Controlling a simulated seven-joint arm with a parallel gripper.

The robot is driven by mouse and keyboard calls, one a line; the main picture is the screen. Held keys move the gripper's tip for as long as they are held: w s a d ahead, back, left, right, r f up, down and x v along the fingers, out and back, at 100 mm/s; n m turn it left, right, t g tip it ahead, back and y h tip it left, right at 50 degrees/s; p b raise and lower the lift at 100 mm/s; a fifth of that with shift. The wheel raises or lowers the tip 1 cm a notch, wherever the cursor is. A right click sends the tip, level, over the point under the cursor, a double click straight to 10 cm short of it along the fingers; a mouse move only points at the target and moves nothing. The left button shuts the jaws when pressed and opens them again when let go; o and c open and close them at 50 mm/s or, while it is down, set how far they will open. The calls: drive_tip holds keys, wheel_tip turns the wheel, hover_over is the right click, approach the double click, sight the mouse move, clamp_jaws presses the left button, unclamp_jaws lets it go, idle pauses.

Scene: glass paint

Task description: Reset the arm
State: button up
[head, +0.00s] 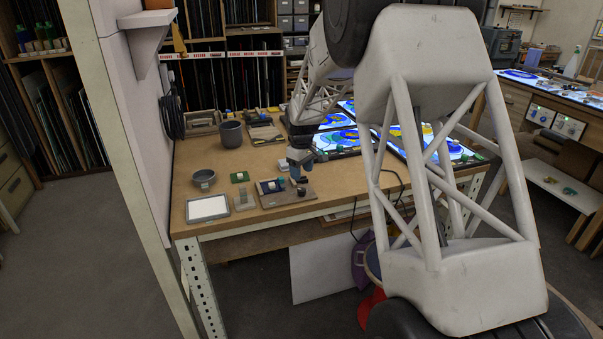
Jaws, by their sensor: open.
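My arm reaches from the right foreground over the wooden workbench (228,165). My gripper (299,172) points down, small in the picture, above or at a flat brown board (290,196) near the front of the bench. I see nothing clearly held in it. Small dark and pale pieces (271,186) lie on and beside the board. The fingertips are too small to tell whether they touch anything.
A grey pot (231,133), a shallow grey bowl (203,179), a green block (240,177) and a white framed panel (208,208) stand left of my gripper. Lit glass panels (341,140) lie to its right. A wall post (118,130) borders the bench's left side.

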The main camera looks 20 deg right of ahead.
idle(0.3)
drive_tip(key=s+a+r+m, duration=0.1)
drive_tip(key=s+a+r, duration=0.2)
drive_tip(key=s+r, duration=0.35)
drive_tip(key=s+a+r+m+t, duration=0.15)
drive_tip(key=s+r, duration=0.25)
drive_tip(key=s, duration=0.6)
drive_tip(key=s+a+r+m, duration=0.1)
drive_tip(key=s+a+r, duration=0.2)
drive_tip(key=s+r, duration=0.35)
drive_tip(key=s+a+f+m, duration=0.1)
drive_tip(key=s+a, duration=0.1)
drive_tip(key=s, duration=1.2)
drive_tip(key=s+a+f+m+t, duration=0.1)
drive_tip(key=s+a+m, duration=0.1)
drive_tip(key=s, duration=1.2)
drive_tip(key=shift+s, duration=0.2)
